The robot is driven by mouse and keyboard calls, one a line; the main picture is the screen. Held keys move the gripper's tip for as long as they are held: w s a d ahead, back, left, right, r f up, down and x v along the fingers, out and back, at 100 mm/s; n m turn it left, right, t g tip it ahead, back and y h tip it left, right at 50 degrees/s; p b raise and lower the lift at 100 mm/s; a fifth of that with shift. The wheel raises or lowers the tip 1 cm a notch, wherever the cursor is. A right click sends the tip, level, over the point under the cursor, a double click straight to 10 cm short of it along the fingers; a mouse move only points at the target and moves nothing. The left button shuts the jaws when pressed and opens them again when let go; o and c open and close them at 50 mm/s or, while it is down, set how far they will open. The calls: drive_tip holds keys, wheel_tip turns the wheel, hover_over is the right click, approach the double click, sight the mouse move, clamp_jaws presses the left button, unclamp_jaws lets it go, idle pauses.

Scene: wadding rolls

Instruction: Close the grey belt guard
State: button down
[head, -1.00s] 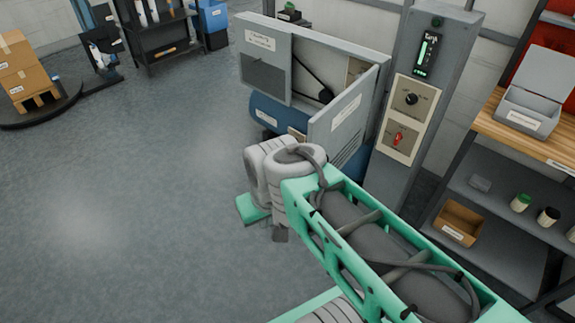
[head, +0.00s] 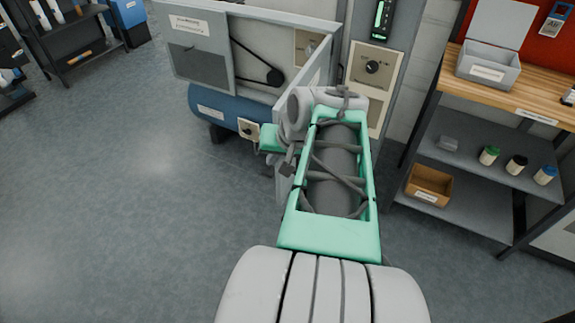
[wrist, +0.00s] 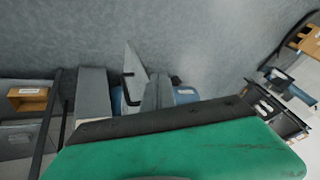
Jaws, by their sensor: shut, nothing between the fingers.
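The grey belt guard (head: 318,72) is a hinged panel standing open, swung outward at the right side of the machine's grey housing. The belt and dark pulley (head: 273,77) show in the opening behind it. In the wrist view the guard (wrist: 134,62) is a pale slanted panel with a dark handle (wrist: 128,78). My gripper (head: 267,140) is shut and empty, in front of the machine and below the guard. My wrist covers the guard's lower part, and I cannot tell whether they touch. The green gripper body fills the bottom of the wrist view.
A blue tank (head: 215,108) lies under the housing. A grey control column (head: 372,68) stands just right of the guard. A shelf bench (head: 465,190) with a brown bin (head: 429,185) and several jars is farther right. The floor at left is clear.

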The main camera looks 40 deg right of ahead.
drive_tip(key=s+d+f+m+t+h+b, duration=0.15)
drive_tip(key=s+d+m, duration=0.3)
drive_tip(key=d, duration=0.45)
drive_tip(key=w+f+b, duration=0.2)
drive_tip(key=w+f, duration=0.5)
drive_tip(key=w, duration=0.2)
drive_tip(key=shift+f+n, duration=0.25)
drive_tip(key=shift+n, duration=0.2)
